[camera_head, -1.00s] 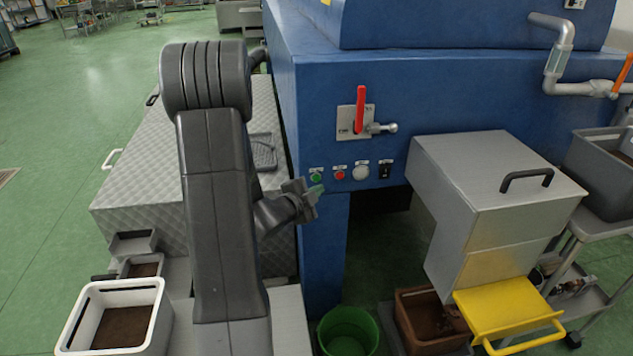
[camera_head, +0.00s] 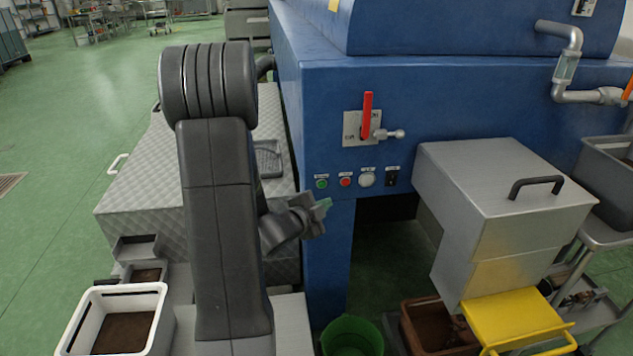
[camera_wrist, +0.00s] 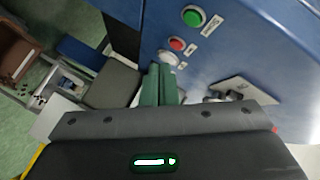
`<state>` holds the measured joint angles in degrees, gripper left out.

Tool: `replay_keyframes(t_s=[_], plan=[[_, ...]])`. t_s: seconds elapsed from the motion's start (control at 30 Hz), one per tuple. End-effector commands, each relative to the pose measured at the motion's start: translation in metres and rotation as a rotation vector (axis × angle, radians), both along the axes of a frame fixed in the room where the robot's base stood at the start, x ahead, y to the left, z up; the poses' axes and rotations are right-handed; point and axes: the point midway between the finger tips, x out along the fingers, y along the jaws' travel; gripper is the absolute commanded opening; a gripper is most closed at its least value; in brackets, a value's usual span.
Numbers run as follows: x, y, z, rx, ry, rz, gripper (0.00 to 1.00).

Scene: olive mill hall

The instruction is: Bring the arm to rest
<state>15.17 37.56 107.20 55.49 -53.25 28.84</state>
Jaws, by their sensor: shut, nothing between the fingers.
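My arm stands upright at the left centre of the head view, with its wrist pointing right toward the blue machine. My gripper (camera_head: 325,205) is shut and empty, with green fingertips. It is just in front of the machine's corner, below the button row. In the wrist view the closed green fingers of my gripper (camera_wrist: 158,84) show near the middle, with the green button (camera_wrist: 194,16) and red button (camera_wrist: 177,44) beyond them. Whether the fingers touch the machine I cannot tell.
The blue machine (camera_head: 440,95) carries a red-handled lever (camera_head: 367,115). A steel box (camera_head: 500,190) with a black handle stands right, above a yellow step (camera_head: 515,318). A green bucket (camera_head: 352,338) and brown crate (camera_head: 430,325) are on the floor. A white bin (camera_head: 160,335) is lower left. Open green floor (camera_head: 60,130) lies left.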

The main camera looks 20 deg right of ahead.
Motion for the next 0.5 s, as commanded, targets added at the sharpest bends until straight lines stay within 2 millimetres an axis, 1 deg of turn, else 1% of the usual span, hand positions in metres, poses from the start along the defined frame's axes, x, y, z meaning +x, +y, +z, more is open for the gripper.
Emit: replay_keyframes(t_s=[0.23, 0.43, 0.5], plan=[[0.014, -0.003, 0.003, 0.000, 0.002, 0.000, 0.00], [0.016, -0.004, 0.005, 0.000, 0.004, 0.000, 0.00], [0.014, -0.004, 0.002, 0.000, 0.002, 0.001, 0.00]])
